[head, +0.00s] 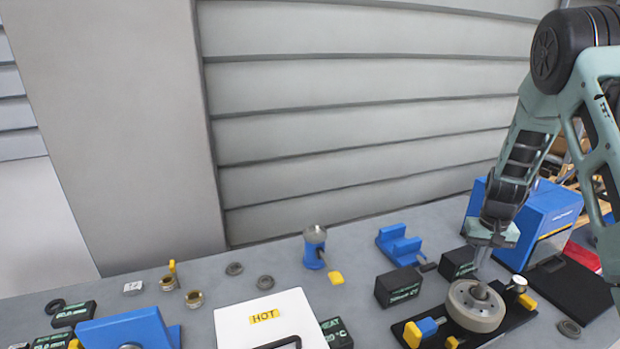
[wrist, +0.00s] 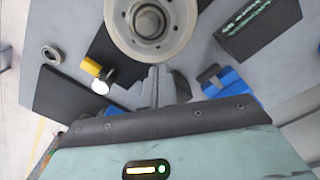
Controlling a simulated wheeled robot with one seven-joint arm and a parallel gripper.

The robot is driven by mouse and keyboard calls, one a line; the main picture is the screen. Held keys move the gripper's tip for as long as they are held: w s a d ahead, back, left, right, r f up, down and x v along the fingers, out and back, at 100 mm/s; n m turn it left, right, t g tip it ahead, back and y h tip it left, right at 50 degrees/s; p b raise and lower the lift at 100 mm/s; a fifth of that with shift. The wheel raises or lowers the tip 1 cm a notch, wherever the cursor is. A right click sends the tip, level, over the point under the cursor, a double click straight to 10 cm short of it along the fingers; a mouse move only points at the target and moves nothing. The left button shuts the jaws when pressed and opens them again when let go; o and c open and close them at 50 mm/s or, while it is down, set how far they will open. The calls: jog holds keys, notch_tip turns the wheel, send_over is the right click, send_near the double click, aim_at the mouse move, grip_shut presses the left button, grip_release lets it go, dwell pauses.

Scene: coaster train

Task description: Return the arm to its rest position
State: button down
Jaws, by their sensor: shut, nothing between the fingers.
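My arm comes in from the right in the head view and reaches down over the bench. My gripper (head: 478,262) is shut and empty, just above and behind a round metal wheel-like part (head: 476,306) on a black base plate (head: 519,318). In the wrist view my gripper (wrist: 158,72) shows with its fingers together, and the round part (wrist: 152,22) lies just beyond the fingertips. I cannot tell whether the fingertips touch it.
Black boxes (head: 398,287) and a blue cradle (head: 400,245) stand left of my gripper. A large blue machine (head: 545,215) stands close on the right. A white plate marked HOT (head: 268,322) lies at the front. A ribbed wall (head: 360,110) runs behind the bench.

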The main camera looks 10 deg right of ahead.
jog(key=s+a+r+n+y+b, duration=0.1)
jog(key=s+a+r+n+b, duration=0.15)
jog(key=a, duration=1.05)
jog(key=s+a+r+n+y+b, duration=0.1)
jog(key=a+r+n+b, duration=0.15)
jog(key=a, duration=1.15)
jog(key=s+a+r+n+b, duration=0.1)
jog(key=s+a+n+b, duration=0.1)
jog(key=s+a+n, duration=0.2)
jog(key=s+a+r+n+h+b, duration=0.1)
jog(key=s+a+n, duration=0.3)
jog(key=s+a, duration=0.6)
jog(key=s, duration=0.7)
jog(key=shift+s+r+b, duration=0.3)
jog(key=shift+r+b, duration=0.1)
